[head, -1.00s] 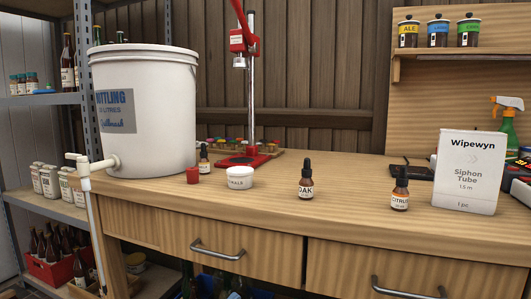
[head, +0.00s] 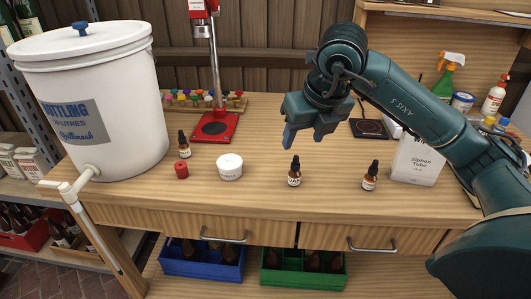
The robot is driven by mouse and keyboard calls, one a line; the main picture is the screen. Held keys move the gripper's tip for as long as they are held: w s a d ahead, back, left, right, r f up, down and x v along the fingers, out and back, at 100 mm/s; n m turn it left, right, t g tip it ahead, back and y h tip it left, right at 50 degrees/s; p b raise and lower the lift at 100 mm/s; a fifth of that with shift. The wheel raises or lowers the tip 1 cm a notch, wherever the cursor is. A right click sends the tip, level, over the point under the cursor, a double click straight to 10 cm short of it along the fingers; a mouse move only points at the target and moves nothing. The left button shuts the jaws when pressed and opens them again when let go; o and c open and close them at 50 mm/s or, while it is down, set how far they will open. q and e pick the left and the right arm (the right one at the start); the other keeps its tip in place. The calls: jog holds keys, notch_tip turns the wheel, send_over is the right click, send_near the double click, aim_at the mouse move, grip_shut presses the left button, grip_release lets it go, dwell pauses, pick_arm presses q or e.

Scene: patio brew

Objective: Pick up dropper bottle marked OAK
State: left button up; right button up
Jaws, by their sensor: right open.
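The dropper bottle marked OAK (head: 294,175) stands upright near the front edge of the wooden bench (head: 330,215). It is small and amber with a black dropper top and a pale label. My right gripper (head: 302,138) hangs above and behind it in the picture, open and empty, with its fingers pointing down. It does not touch the bottle. A similar dropper bottle (head: 370,177), whose label read CITRUS earlier, stands to the right. A third dropper bottle (head: 184,146) stands further left. My left gripper is not in view.
A white tub (head: 229,166) and a red cap (head: 181,170) stand left of the OAK bottle. A large white bucket (head: 115,130) with a tap fills the left end. A red capper stand (head: 214,128) stands behind. The Siphon Tube box (head: 417,163) stands at right.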

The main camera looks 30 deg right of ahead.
aim_at(297, 163)
jog(key=x, duration=0.7)
jog(key=shift+d+f, duration=0.25)
jog(key=shift+f, duration=0.05)
jog(key=shift+d+x, duration=0.15)
jog(key=shift+x, duration=1.2)
jog(key=shift+d+x, duration=0.2)
jog(key=shift+x, duration=1.2)
jog(key=shift+s, duration=0.1)
jog(key=c, duration=1.1)
